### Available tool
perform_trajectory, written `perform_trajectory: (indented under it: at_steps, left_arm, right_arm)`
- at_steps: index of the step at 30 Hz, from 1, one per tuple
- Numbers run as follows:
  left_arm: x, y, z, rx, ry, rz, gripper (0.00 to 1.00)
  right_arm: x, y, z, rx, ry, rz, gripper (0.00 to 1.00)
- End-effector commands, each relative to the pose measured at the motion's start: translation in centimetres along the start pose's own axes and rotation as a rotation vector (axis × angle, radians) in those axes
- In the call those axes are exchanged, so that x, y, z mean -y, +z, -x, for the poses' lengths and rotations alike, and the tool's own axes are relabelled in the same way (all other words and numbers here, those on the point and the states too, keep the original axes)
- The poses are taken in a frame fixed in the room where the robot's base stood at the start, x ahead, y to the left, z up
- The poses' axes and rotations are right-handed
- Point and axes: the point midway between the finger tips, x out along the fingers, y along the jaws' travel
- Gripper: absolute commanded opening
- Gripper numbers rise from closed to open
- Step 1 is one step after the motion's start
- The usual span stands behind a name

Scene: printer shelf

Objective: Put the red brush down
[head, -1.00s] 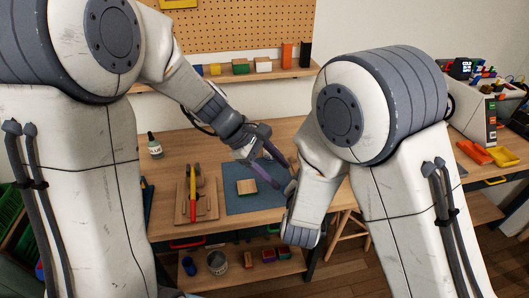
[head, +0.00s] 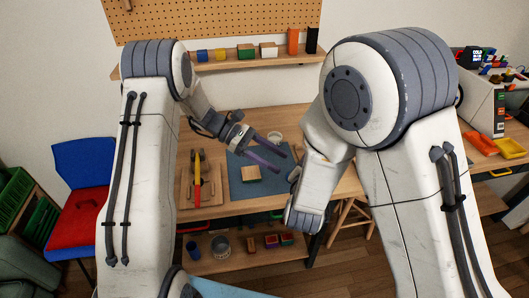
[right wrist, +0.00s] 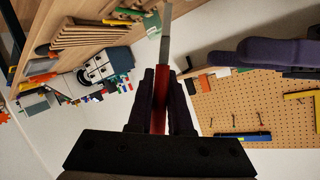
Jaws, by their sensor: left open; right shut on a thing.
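The red brush (right wrist: 160,102) is between the dark fingers of my right gripper (right wrist: 162,78) in the right wrist view, its grey end sticking out past the fingertips. In the head view my right forearm hides most of that gripper and the brush cannot be made out. My left gripper (head: 276,156) is open and empty over the blue mat (head: 243,187) on the workbench. Its purple-grey fingers (right wrist: 265,52) also show at the upper right of the right wrist view.
A wooden block (head: 250,174) lies on the mat. Left of it is a wooden board (head: 186,190) with a red-and-yellow tool (head: 197,186). A small pale round container (head: 276,137) stands behind my left gripper. Orange and yellow trays (head: 508,148) are at the right. The bench's back strip looks clear.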

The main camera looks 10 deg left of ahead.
Motion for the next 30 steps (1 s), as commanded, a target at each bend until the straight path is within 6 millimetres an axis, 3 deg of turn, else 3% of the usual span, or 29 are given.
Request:
perform_trajectory:
  at_steps: [6, 12, 18, 26, 30]
  left_arm:
    - [0.1, 0.0, -4.5, 0.0, -0.005, 0.0, 0.6]
    - [0.1, 0.0, -7.2, -0.001, -0.003, -0.001, 0.6]
    - [0.1, 0.0, -8.4, -0.002, -0.001, 0.0, 0.6]
    - [0.0, 0.0, -8.4, -0.002, -0.001, 0.0, 0.6]
    - [0.0, 0.0, -8.4, -0.002, -0.001, 0.0, 0.1]
  right_arm:
    - [0.0, 0.0, 0.0, 0.0, 0.0, 0.0, 0.0]
    - [0.0, 0.0, 0.0, 0.0, 0.0, 0.0, 0.0]
    - [0.0, 0.0, 0.0, 0.0, 0.0, 0.0, 0.0]
    - [0.0, 0.0, 0.0, 0.0, 0.0, 0.0, 0.0]
    - [0.0, 0.0, 0.0, 0.0, 0.0, 0.0, 0.0]
